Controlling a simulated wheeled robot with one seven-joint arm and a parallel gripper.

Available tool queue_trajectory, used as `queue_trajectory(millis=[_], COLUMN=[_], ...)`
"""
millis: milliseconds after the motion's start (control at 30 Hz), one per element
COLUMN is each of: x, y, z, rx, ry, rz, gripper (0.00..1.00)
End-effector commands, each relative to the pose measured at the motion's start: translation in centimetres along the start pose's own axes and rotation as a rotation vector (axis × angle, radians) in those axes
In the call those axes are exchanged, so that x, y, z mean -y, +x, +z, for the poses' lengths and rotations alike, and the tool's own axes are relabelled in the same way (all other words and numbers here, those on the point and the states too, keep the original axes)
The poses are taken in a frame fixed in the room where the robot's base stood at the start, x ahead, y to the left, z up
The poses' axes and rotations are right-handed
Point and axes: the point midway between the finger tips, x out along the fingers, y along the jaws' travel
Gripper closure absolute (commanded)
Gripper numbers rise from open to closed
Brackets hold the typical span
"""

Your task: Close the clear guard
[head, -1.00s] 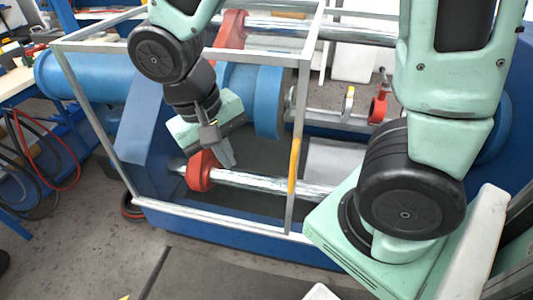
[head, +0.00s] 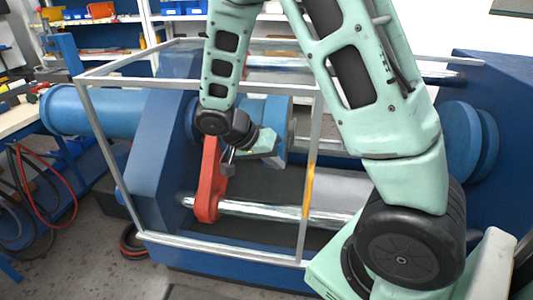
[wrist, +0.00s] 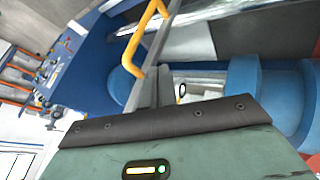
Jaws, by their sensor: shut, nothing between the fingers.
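The clear guard (head: 222,242) is a box of grey metal bars with see-through panels, around the left part of the blue machine. Its yellow handle (head: 308,190) is on the near right upright bar. In the wrist view the yellow handle (wrist: 146,36) and its grey bar run just beyond my fingers. My gripper (head: 278,154) is shut and empty, left of the handle and pointing right, apart from it in the head view. The fingertips also show in the wrist view (wrist: 158,84), partly hidden by the gripper body. I cannot tell whether the gripper is inside the frame.
A red lever arm (head: 210,185) stands just left of my gripper, on a shiny horizontal rod (head: 265,210). Blue cylinders (head: 95,110) lie behind the bars. Red and black hoses (head: 40,190) hang at the left. Bare floor (head: 85,260) shows at front left.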

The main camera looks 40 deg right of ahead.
Motion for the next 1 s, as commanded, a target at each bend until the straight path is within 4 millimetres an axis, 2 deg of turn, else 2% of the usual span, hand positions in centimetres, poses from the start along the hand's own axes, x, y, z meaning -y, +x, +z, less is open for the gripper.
queue_trajectory(millis=[33,167,300,433,1000], x=[-0.1,-0.1,-2.2,-3.3,-3.6], y=[1.2,3.7,4.2,4.7,5.2], z=[0.1,0.1,-0.2,-0.3,-0.5], rx=[0.003,0.003,0.002,0.001,0.0], ry=[-0.001,-0.001,-0.001,0.0,0.001], rz=[0.006,0.005,0.0,0.0,-0.002], gripper=[1.0,1.0,1.0,1.0,1.0])
